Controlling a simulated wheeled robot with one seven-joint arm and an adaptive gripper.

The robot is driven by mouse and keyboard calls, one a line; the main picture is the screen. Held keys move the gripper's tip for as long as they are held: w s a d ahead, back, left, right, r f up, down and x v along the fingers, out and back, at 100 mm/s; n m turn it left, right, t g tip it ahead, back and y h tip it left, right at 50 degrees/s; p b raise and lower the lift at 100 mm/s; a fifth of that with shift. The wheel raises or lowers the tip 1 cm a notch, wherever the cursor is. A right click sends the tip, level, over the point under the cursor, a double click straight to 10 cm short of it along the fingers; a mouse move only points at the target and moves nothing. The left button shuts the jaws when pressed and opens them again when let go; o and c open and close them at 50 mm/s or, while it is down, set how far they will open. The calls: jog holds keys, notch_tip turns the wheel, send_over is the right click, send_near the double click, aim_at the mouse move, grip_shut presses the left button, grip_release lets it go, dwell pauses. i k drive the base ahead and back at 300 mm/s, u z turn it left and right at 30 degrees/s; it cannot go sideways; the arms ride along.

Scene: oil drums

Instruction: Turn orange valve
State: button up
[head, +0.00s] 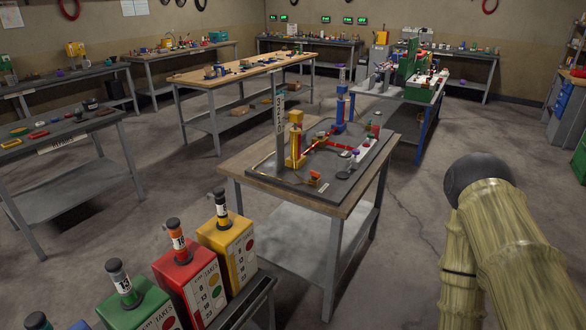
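A workbench with a wooden top (238,166) stands in the middle of the head view. A dark board (345,190) on it carries a yellow column (295,148), a blue column (341,110) and red piping (322,142) between them. A small orange part (315,175) sits near the board's front edge. It may be the orange valve, but it is too small to tell its shape or how it is turned. My arm shows at the lower right, apart from the bench. My gripper is not in view.
Green (135,305), red (190,282) and yellow (232,250) boxes with upright bottles stand on a rack at lower left. A grey post (279,135) rises at the board's left. Other benches line the room. Open floor (415,200) lies right of the middle bench.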

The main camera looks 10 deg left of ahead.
aim_at(316, 175)
jog(key=u, duration=0.6)
jog(key=i, duration=0.65)
jog(key=u, duration=0.35)
